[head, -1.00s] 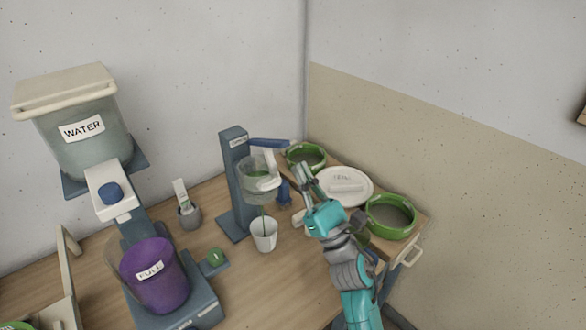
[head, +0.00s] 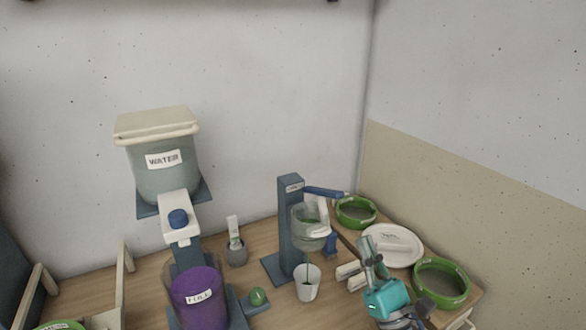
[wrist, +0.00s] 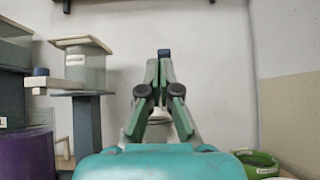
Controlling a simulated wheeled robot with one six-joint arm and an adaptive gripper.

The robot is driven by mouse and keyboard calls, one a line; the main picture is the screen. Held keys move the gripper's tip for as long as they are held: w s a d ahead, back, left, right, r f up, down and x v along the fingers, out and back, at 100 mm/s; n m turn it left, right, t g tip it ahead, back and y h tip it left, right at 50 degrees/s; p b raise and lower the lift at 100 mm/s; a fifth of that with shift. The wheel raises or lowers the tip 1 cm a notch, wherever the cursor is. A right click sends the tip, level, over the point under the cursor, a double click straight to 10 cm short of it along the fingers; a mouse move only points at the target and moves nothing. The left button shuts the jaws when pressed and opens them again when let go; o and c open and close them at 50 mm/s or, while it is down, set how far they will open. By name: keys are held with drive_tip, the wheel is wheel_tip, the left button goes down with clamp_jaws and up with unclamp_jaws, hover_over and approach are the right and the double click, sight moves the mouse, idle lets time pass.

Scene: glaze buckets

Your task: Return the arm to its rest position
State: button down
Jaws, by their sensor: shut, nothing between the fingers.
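My gripper (head: 365,245) is at the right of the head view, over the right part of the wooden table. Its fingers point up and back, toward the blue stand. In the wrist view my gripper (wrist: 165,62) shows with its fingertips together and nothing between them. A pale shape shows behind and between the finger links there; I cannot tell what it is. The turquoise wrist body fills the bottom of the wrist view. The lower part of the arm is out of the head view.
The blue stand (head: 290,232) holds a clear jug (head: 309,226) above a white cup (head: 307,284). A white lid (head: 392,246) and green-rimmed bowls (head: 440,280) (head: 355,212) lie around my gripper. The water tank (head: 163,170) and purple bucket (head: 200,295) stand left.

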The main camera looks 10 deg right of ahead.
drive_tip(key=s+a+f+m+g+h, duration=0.15)
drive_tip(key=s+f+m+h, duration=0.25)
drive_tip(key=s+f+m, duration=0.6)
drive_tip(key=s+a+f+m+g+h, duration=0.15)
drive_tip(key=s+f+m+h, duration=0.25)
drive_tip(key=s+f+m, duration=0.65)
drive_tip(key=s+f+m+g, duration=0.1)
drive_tip(key=s+m+g, duration=0.6)
drive_tip(key=s+m, duration=1.2)
drive_tip(key=shift+s+a+f+g, duration=0.35)
drive_tip(key=shift+s+g, duration=0.05)
drive_tip(key=shift+s, duration=0.3)
